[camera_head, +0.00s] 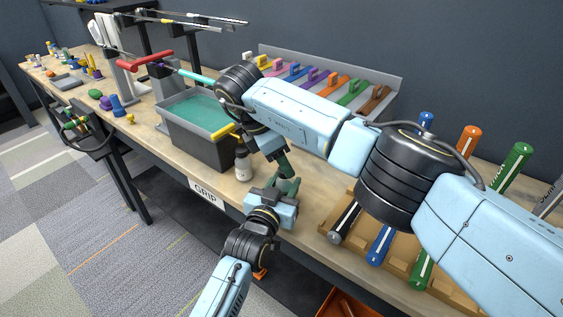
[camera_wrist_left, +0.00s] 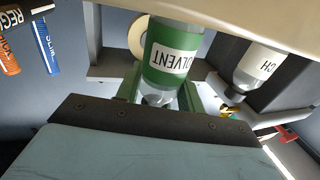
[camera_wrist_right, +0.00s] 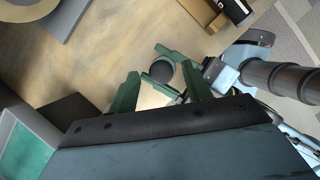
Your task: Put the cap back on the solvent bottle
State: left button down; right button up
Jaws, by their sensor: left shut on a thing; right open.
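The solvent bottle (camera_wrist_left: 172,55) with its green label shows in the left wrist view, upside down in that picture, between the green fingers of my left gripper (camera_wrist_left: 160,92). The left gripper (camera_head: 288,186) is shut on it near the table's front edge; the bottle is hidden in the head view. In the right wrist view a round black top, which looks like the cap (camera_wrist_right: 162,71), lies between the left gripper's fingers. My right gripper (camera_wrist_right: 160,88) is open above it, its fingers on either side and apart from it. I cannot tell whether the cap is seated.
A white-labelled bottle with a black top (camera_head: 243,166) stands left of the grippers, beside a grey tub (camera_head: 190,138). A wooden rack (camera_head: 335,236) with several coloured grips is at right. A grey tray (camera_head: 390,84) of coloured pieces is behind my right arm.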

jog(key=shift+r, duration=1.6)
jog(key=shift+c, duration=0.3)
